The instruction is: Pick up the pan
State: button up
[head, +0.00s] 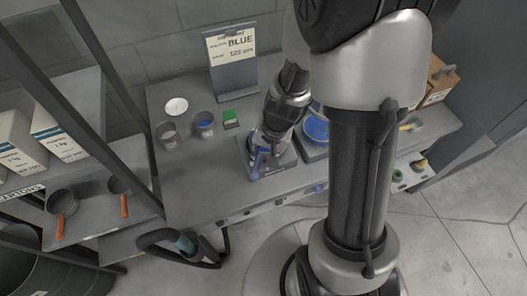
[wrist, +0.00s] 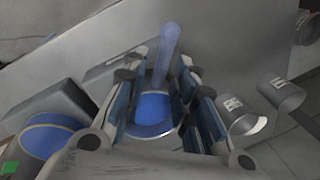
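The thing I take for the pan is a round blue-filled dish (wrist: 152,112) with a blue handle (wrist: 166,50) rising above it. In the wrist view both lie between my gripper's fingers (wrist: 164,78), which stand apart with gaps on either side of the handle. In the head view my gripper (head: 262,148) points down over a grey base (head: 275,168) on the bench; blue shows there, and the dish is mostly hidden. Two dark pans with orange handles, a left one (head: 62,201) and a right one (head: 117,186), sit on the left shelf.
A blue round dish (head: 315,128) stands close right of my gripper, partly behind my arm. The bench front left is clear.

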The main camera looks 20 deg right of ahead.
aim_at(258, 164)
jog(key=f+b, duration=0.1)
jog(key=f, duration=0.1)
jog(key=f+b, duration=0.1)
jog(key=f, duration=0.1)
jog(key=w+a+f+b, duration=0.1)
jog(key=f, duration=0.1)
jog(key=shift+a+f, duration=0.1)
jog(key=shift+f, duration=0.05)
grip_shut()
dwell(0.4)
